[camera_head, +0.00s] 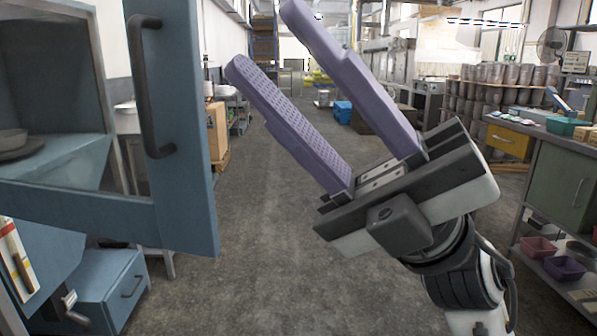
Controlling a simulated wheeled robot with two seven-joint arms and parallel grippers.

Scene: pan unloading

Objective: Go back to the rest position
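My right gripper (268,40) is raised in the middle of the head view, its two purple fingers pointing up and to the left. The fingers are wide apart with nothing between them, so it is open and empty. It is to the right of the open blue door (182,215) and looks clear of it. My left gripper is not in view.
The blue door with its dark handle (150,85) stands open at the left. A blue drawer unit (105,280) is below it. At the right is a green workbench (562,180) with bins on its lower shelf. The grey floor (255,230) between is clear.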

